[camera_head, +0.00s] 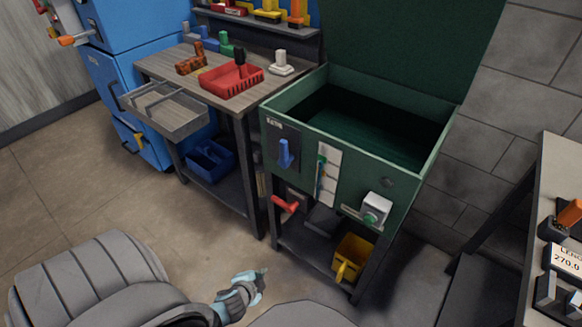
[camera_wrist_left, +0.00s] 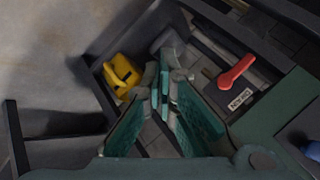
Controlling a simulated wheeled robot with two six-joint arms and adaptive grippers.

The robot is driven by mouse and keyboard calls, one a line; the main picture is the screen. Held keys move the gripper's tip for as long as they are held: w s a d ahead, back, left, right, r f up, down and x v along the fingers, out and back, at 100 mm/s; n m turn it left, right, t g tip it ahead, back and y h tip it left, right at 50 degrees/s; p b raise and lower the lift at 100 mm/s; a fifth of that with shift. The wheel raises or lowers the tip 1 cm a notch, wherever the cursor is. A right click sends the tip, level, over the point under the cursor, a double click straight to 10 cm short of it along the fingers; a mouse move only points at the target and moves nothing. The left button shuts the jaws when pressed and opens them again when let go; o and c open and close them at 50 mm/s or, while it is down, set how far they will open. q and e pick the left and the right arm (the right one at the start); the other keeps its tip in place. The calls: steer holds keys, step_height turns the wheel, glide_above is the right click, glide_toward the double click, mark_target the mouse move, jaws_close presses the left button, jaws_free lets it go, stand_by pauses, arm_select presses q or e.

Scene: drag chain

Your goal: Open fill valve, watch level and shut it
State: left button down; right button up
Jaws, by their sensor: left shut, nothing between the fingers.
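A green tank (camera_head: 350,192) with its lid raised stands right of centre in the head view. On its front are a blue lever (camera_head: 286,153) hanging down below a small label, and a level gauge strip (camera_head: 328,180). A red lever (camera_head: 286,204) sits below the tank and also shows in the left wrist view (camera_wrist_left: 236,70), beside a white label. The blue lever shows partly at that view's right edge (camera_wrist_left: 313,150). My left gripper (camera_head: 262,272) is shut and empty, in front of and below the tank, apart from both levers. My right gripper is out of view.
A white box with a green button (camera_head: 375,208) is on the tank's right front. A yellow container (camera_head: 352,257) stands under the tank. A workbench (camera_head: 185,67) with a red tray (camera_head: 232,78) and open drawer (camera_head: 165,108) is left. Open floor lies at left.

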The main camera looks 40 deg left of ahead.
mark_target(291, 160)
arm_select(q)
steer(key=w+r+m+t+b, duration=0.1)
steer(key=w+r+m+t, duration=0.1)
steer(key=r, duration=0.7)
steer(key=w+r+m+t+y+b, duration=0.1)
steer(key=w+r+m+t, duration=0.2)
steer(key=w+r, duration=0.4)
steer(key=w+r+m+t+b, duration=0.1)
steer(key=w+r+t, duration=0.3)
steer(key=r, duration=0.7)
steer(key=shift+w+m, duration=0.75)
steer(key=shift+m, duration=0.05)
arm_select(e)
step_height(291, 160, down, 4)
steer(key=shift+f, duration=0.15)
arm_select(q)
steer(key=shift+w, duration=0.1)
steer(key=w+a, duration=0.2)
steer(key=w, duration=0.1)
steer(key=w+a, duration=0.2)
steer(key=w, duration=0.1)
steer(key=w+a+b, duration=0.1)
steer(key=w+a, duration=0.1)
steer(key=w, duration=0.1)
steer(key=shift+w+a+f, duration=0.1)
steer(key=shift+w+a, duration=0.1)
steer(key=shift+a, duration=0.2)
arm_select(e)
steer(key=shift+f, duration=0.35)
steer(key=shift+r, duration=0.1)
